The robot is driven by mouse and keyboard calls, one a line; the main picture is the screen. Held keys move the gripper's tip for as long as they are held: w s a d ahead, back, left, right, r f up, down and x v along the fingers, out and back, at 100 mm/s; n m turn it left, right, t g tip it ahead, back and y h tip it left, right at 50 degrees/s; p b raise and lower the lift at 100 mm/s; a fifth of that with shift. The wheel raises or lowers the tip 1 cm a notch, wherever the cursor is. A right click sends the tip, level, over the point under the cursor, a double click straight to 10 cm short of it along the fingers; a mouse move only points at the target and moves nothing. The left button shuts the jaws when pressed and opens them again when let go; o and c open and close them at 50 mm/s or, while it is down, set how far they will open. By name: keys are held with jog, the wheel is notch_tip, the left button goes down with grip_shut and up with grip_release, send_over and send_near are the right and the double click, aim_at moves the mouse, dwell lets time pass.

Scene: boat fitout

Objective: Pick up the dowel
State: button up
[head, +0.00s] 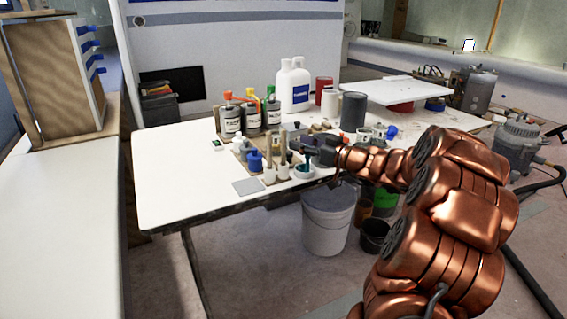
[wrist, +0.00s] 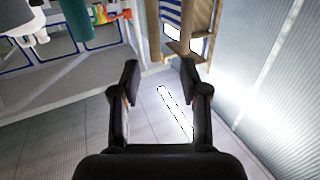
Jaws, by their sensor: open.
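A teal cylinder (wrist: 77,18), possibly the dowel, shows at the upper left of the wrist view, cut off by the frame edge. In the head view a small teal upright piece (head: 308,160) stands at a small white cup (head: 304,171) near the table's front edge, right beside my gripper (head: 309,149). My gripper is open in the wrist view (wrist: 159,70), with nothing between its fingers. The teal cylinder is outside the fingers, to the left in that view. Thin tan sticks (head: 282,147) stand left of my gripper; I cannot tell whether one is the dowel.
The white table (head: 175,165) is bare at its left. Pump bottles (head: 251,113), white jugs (head: 293,86) and a dark grey can (head: 353,111) stand behind my gripper. A blue jar (head: 255,161) and small white pots sit close to its left. A white bucket (head: 327,222) stands below.

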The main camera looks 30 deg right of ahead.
aim_at(285, 136)
jog(key=shift+d+p+x, duration=0.15)
jog(key=shift+p+x, duration=0.05)
jog(key=shift+x, duration=1.7)
jog(key=shift+d+p+x, duration=0.15)
jog(key=shift+x, duration=1.75)
jog(key=shift+c, duration=0.4)
grip_shut()
